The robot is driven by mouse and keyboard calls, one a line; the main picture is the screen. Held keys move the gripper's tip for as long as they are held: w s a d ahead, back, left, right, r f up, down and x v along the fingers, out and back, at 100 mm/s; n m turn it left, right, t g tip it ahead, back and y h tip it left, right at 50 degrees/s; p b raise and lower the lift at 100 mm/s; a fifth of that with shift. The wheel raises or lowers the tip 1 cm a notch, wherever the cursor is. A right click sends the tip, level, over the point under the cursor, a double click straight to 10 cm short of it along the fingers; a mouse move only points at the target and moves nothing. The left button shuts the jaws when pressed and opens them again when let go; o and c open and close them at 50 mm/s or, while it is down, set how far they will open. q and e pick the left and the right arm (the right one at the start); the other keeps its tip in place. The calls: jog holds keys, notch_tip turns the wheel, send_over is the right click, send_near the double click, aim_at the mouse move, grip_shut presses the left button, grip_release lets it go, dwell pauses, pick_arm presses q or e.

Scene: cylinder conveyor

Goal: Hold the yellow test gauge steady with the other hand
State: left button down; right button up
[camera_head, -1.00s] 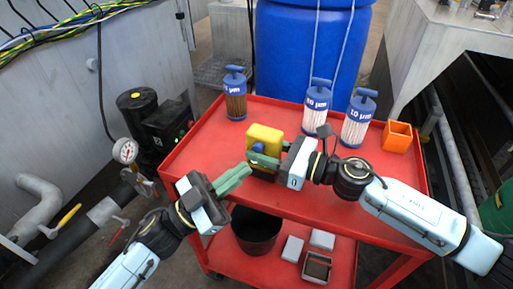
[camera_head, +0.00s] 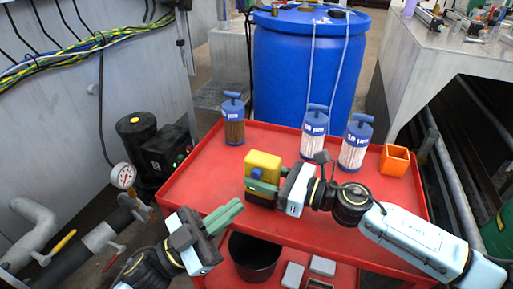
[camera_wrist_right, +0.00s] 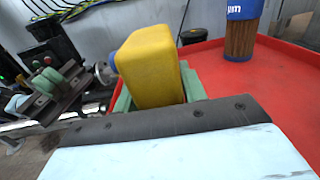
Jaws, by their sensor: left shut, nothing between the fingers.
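The yellow test gauge (camera_head: 263,158) is a yellow block with a blue knob on its side, above the front part of the red cart top. My right gripper (camera_head: 262,188) reaches in from the right and is shut on the gauge. In the right wrist view the yellow gauge (camera_wrist_right: 150,65) sits between the green fingers, its blue knob facing left. My left gripper (camera_head: 228,214) is shut and empty, a short way below and left of the gauge, apart from it. It also shows at the left of the right wrist view (camera_wrist_right: 58,85).
On the red cart (camera_head: 200,160) stand a brown filter cylinder (camera_head: 234,132), two white filter cylinders (camera_head: 313,146) (camera_head: 354,154) and an orange open box (camera_head: 395,160). A black bucket (camera_head: 255,258) is on the lower shelf. A dial gauge (camera_head: 123,176) and pipes are at left.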

jog(key=o, duration=0.4)
